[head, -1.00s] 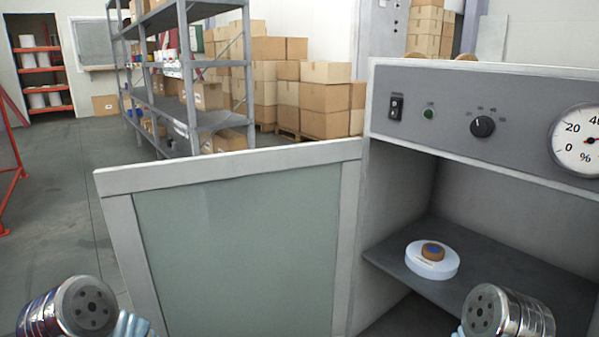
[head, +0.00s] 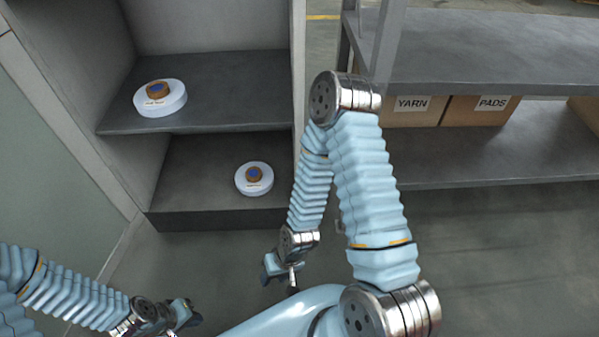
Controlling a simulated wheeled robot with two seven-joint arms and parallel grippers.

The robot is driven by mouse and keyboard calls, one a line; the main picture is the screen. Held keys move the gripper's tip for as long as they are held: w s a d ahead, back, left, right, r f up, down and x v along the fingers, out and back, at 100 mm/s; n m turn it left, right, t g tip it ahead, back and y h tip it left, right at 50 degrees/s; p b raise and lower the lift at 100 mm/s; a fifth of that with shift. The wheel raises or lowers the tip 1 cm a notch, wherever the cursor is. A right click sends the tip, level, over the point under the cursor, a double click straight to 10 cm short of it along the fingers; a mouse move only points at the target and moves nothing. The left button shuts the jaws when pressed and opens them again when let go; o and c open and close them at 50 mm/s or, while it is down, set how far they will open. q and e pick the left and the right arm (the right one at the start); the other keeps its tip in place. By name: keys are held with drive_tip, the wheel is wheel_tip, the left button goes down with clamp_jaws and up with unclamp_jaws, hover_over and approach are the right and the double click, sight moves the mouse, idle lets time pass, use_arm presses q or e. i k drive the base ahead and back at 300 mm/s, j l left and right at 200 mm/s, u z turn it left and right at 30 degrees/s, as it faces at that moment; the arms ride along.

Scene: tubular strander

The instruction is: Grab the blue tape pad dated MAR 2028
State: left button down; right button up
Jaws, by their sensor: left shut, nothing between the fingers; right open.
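Two round pads stand in the open grey cabinet. The upper pad (head: 160,97), a white disc with a brown ring and blue centre on top, sits on the upper shelf. The lower pad (head: 254,178) looks alike and sits on the cabinet floor. Each has a small tag on its front, too small to read, so I cannot tell which is dated MAR 2028. My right gripper (head: 280,272) is open and empty, in front of and below the lower pad in the picture. My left gripper (head: 186,314) is shut and empty, near the bottom edge, apart from both pads.
The cabinet's upper shelf (head: 220,106) overhangs the lower space. Its open glass door (head: 40,160) is at the left. A grey metal rack (head: 500,60) stands right, with boxes labelled YARN (head: 411,106) and PADS (head: 485,108). Grey floor (head: 500,260) is free at lower right.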

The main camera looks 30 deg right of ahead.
sight(255, 178)
drive_tip(key=z, duration=0.6)
drive_tip(key=j+z, duration=0.2)
drive_tip(key=z, duration=0.25)
drive_tip(key=j+z, duration=0.25)
drive_tip(key=z, duration=0.2)
drive_tip(key=j+z, duration=0.25)
drive_tip(key=z, duration=0.2)
